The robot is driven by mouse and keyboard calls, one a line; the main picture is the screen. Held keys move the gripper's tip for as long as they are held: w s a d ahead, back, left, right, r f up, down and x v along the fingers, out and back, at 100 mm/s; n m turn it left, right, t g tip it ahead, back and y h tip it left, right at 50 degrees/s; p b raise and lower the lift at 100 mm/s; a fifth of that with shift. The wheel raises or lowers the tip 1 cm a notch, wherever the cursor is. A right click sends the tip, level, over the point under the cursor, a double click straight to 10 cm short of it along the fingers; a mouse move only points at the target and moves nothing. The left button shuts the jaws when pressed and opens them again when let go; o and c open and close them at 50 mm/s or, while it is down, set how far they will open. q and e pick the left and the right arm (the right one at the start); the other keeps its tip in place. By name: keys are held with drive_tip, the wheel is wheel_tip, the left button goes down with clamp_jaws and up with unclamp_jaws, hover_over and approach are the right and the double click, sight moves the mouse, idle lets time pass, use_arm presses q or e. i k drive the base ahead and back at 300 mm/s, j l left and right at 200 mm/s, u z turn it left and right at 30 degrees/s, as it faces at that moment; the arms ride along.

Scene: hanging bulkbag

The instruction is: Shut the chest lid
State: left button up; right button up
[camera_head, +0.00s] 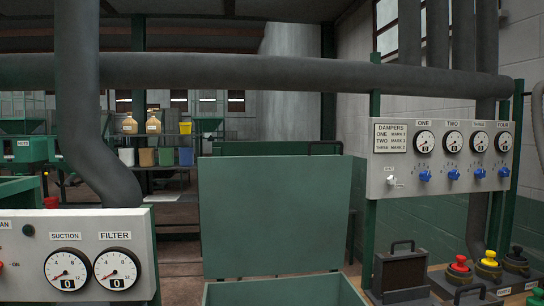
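The green chest (285,291) stands at the bottom middle of the head view, and only its upper part shows. Its lid (275,215) is open and stands about upright, with its broad flat face toward me. The chest's inside is mostly cut off by the bottom of the picture. Neither of my grippers is in view.
A gauge panel (75,262) stands close at left. A dampers panel (440,157) with blue knobs is at right, above a bench with a dark handled block (400,270) and colored knobs. A thick grey pipe (270,74) crosses overhead. Shelved buckets (146,157) stand behind.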

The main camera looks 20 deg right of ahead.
sight(260, 215)
drive_tip(key=i+u, duration=0.2)
drive_tip(key=u, duration=0.25)
drive_tip(key=i+l+u, duration=0.2)
drive_tip(key=u, duration=0.25)
